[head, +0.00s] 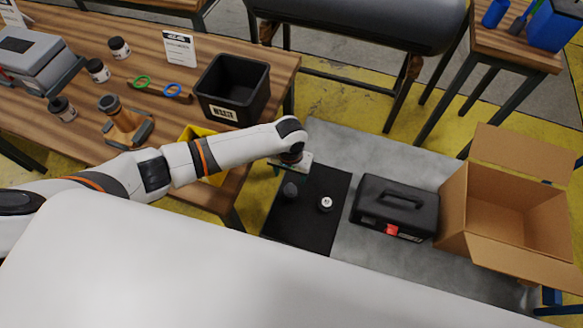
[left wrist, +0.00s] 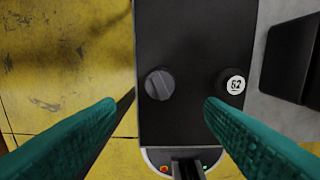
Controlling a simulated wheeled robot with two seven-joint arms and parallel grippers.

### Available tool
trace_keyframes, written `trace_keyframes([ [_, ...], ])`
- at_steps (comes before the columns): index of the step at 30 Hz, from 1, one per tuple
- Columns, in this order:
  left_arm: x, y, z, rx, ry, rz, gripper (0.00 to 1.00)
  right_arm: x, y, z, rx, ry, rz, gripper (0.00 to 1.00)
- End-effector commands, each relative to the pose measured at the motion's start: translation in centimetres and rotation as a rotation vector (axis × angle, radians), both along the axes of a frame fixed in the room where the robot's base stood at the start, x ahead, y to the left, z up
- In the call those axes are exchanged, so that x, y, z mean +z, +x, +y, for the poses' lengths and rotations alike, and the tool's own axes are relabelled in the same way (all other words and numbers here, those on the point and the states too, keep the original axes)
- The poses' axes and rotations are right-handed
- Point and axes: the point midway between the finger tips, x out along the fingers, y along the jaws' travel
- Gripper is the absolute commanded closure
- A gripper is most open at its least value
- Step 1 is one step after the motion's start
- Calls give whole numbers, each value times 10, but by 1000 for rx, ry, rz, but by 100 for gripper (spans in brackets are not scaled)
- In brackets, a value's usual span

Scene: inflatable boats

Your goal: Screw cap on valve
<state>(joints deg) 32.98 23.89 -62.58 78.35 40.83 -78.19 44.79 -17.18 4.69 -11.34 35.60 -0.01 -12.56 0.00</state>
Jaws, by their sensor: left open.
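My left gripper (head: 290,170) hangs over a black mat (head: 302,232). In the left wrist view its teal fingers (left wrist: 160,104) are spread wide with nothing between them. A dark grey round piece with a raised grip bar (head: 290,190) stands on the mat, below and between the fingertips in the left wrist view (left wrist: 159,85). To its right is a black round piece with a white numbered top (head: 326,203), also seen in the left wrist view (left wrist: 235,82). I cannot tell for sure which is cap and which is valve. My right gripper is out of view.
A black toolbox (head: 396,207) stands right of the mat, then an open cardboard box (head: 517,205). A wooden table (head: 60,135) at the left carries a black bin (head: 232,88), several jars and two ring-handled tools. The grey surface behind the mat is clear.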

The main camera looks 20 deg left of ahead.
Motion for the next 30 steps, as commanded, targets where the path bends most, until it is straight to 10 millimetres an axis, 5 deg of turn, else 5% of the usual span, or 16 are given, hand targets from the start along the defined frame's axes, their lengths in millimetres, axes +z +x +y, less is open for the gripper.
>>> trace_keyframes([
  [6, -29, 0, 0, 0, 1, -1, 37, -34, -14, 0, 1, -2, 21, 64],
  [14, -61, 0, 1, -1, 1, -2, 37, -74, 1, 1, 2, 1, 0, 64],
  [21, -86, 0, 0, 1, 1, 1, 37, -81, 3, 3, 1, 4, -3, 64],
  [30, -92, 0, 0, 0, 0, -1, 37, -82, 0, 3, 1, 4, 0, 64],
])
